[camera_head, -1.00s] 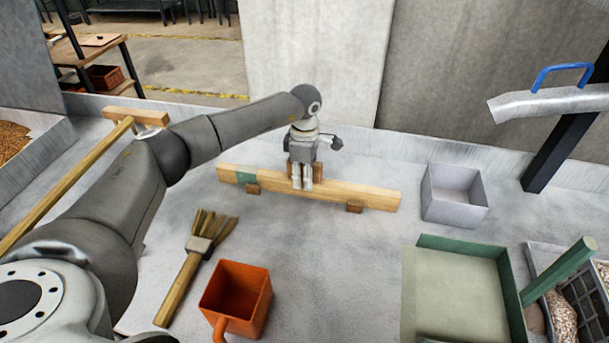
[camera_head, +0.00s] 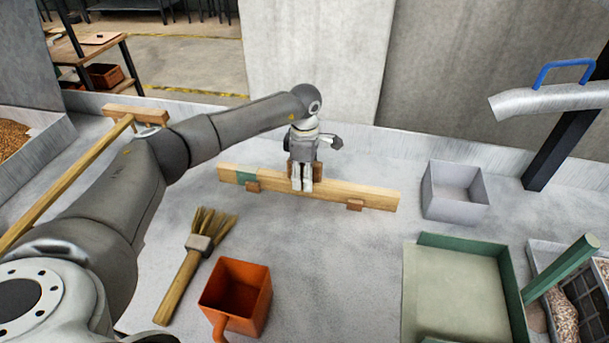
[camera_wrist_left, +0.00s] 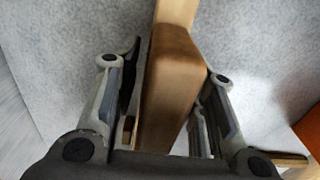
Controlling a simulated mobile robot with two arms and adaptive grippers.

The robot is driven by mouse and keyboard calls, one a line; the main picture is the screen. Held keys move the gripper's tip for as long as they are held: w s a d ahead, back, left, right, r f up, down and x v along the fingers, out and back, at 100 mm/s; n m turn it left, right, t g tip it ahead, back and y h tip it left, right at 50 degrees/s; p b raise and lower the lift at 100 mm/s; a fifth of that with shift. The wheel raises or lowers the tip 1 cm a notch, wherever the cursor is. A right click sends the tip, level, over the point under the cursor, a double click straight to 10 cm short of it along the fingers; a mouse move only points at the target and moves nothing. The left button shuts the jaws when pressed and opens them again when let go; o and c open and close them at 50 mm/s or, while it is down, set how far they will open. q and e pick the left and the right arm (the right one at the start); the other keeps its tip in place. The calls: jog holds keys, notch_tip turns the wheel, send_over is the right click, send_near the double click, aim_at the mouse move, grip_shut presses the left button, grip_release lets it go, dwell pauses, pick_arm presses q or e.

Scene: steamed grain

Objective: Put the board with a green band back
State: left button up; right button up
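The long pale wooden board with a green band (camera_head: 358,194) stands on edge on the grey surface at the middle. Its green band (camera_head: 246,178) is near its left end. A brown block-like grip (camera_head: 319,171) rises at its middle, and small brown feet show at its base. My left gripper (camera_head: 302,187) points down at that grip and partly hides it and the board. In the left wrist view the brown grip (camera_wrist_left: 172,80) lies between the fingers of my left gripper (camera_wrist_left: 168,88). The fingers look apart, with narrow gaps beside the grip. My right gripper is not in view.
A brush (camera_head: 183,282) and an orange scoop (camera_head: 236,298) lie in front of the board. A grey open box (camera_head: 455,208) stands right of it, and a green-rimmed tray (camera_head: 458,285) at the front right. A wooden-handled tool (camera_head: 60,187) lies at left, partly behind my arm.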

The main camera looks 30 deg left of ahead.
pick_arm(q)
jog(key=shift+o, duration=0.6)
jog(key=shift+f, duration=0.1)
notch_tip(320, 180, up, 10)
jog(key=p, duration=0.7)
jog(key=shift+r, duration=0.2)
jog(key=s+d+r+m+p, duration=0.2)
jog(key=s+d+r+m, duration=0.3)
jog(key=s+m, duration=0.4)
jog(key=s+d+r+m+p, duration=0.2)
jog(key=s+d+r+m, duration=0.3)
jog(key=s+m, duration=0.5)
jog(key=shift+s+d+p, duration=0.2)
jog(key=shift+s+p, duration=0.2)
jog(key=shift+s, duration=0.65)
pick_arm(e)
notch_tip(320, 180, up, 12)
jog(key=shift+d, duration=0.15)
pick_arm(q)
jog(key=shift+r, duration=0.1)
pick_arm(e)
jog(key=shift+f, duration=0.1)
